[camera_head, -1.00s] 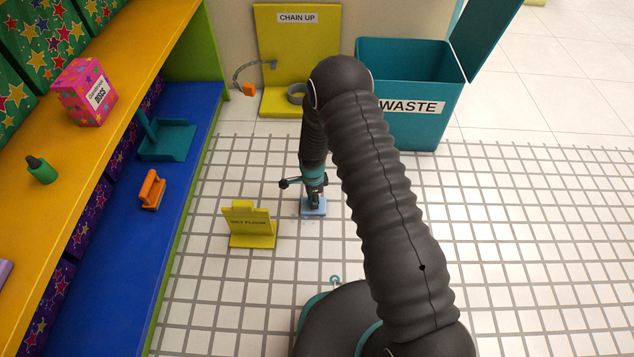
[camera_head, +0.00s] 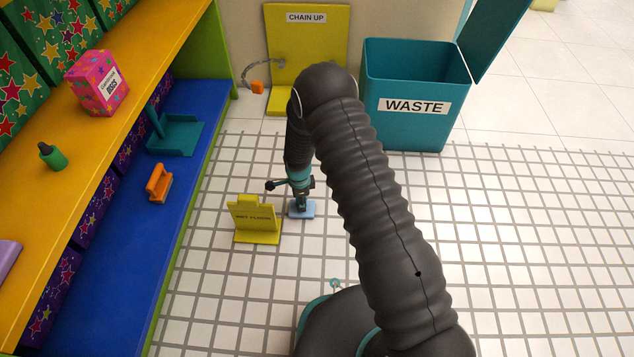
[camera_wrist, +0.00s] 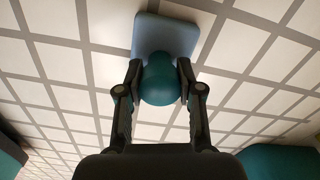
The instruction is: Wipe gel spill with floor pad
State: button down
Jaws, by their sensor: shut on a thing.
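In the wrist view the pad (camera_wrist: 178,32) has a round teal knob (camera_wrist: 160,85) on top. My gripper (camera_head: 302,201) points down at the pad. In the wrist view my gripper (camera_wrist: 159,80) has a finger on each side of the knob and is shut on it. I cannot make out any gel on the visible tiles; the floor under the pad is hidden.
A blue shelf (camera_head: 130,235) with an orange brush (camera_head: 159,184) and teal dustpan (camera_head: 178,137) runs along the left. A teal waste bin (camera_head: 405,130) stands behind. Tiles on the right are clear.

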jog(key=shift+w+a, duration=0.1)
jog(key=shift+a, duration=0.7)
jog(key=shift+s+d, duration=0.15)
jog(key=shift+d, duration=1.75)
jog(key=shift+s+d, duration=0.15)
jog(key=shift+d, duration=1.75)
jog(key=shift+d+r, duration=0.1)
jog(key=shift+r, duration=0.2)
notch_tip(320, 180, up, 8)
jog(key=p, duration=0.3)
jog(key=shift+p, duration=0.3)
